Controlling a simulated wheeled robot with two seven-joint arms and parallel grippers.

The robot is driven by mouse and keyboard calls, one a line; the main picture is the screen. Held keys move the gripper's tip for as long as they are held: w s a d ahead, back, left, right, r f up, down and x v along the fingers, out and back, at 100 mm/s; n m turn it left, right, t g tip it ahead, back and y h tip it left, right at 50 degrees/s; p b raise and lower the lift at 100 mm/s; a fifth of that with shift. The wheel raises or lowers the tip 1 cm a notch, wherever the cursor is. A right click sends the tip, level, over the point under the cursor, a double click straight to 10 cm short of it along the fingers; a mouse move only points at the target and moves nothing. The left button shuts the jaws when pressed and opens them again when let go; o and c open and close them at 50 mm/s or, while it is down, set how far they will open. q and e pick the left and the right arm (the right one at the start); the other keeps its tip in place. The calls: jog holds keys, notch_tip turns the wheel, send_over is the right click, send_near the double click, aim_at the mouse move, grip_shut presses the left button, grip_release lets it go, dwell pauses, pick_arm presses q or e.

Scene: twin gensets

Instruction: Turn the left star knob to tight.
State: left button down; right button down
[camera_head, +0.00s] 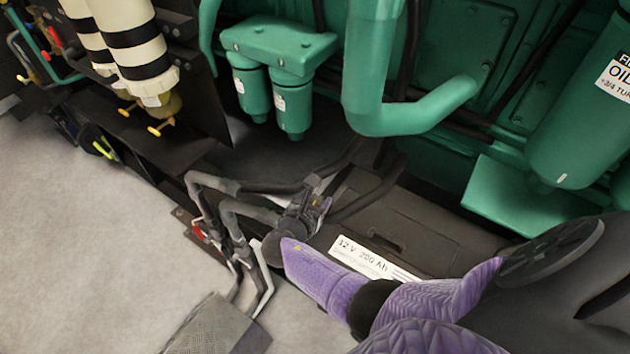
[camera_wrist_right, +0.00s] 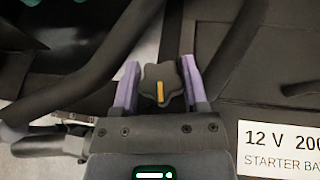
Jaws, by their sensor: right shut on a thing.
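A dark star knob (camera_wrist_right: 160,84) with an orange mark shows in the right wrist view, between the two purple fingers of my right gripper (camera_wrist_right: 158,88). The mark runs almost straight up and down in that view. The gripper is shut on the knob. In the head view my right gripper (camera_head: 318,207) is at the left end of a black battery box, among thick dark cables, and the knob is mostly hidden by it. I see no second star knob clearly, and no tight marking. My left gripper is not in view.
The black battery (camera_head: 425,235) carries a white label (camera_head: 365,258) reading 12 V 200 Ah. Grey bent pipes (camera_head: 235,215) stand close to the gripper's left. A green pipe (camera_head: 410,112) and green filters (camera_head: 293,100) lie behind. The pale floor (camera_head: 80,230) at left is open.

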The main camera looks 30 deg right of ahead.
jog(key=shift+f+m+g+h+b, duration=0.1)
jog(key=shift+m+g+h+b, duration=0.3)
jog(key=shift+m+g+h, duration=0.3)
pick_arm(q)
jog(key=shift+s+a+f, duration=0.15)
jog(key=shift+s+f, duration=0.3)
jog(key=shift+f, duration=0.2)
pick_arm(e)
jog(key=shift+m, duration=0.3)
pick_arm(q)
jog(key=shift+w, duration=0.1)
pick_arm(e)
jog(key=shift+g, duration=0.4)
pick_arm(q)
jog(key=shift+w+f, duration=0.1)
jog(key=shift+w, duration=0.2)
pick_arm(e)
jog(key=shift+c, duration=0.5)
grip_release()
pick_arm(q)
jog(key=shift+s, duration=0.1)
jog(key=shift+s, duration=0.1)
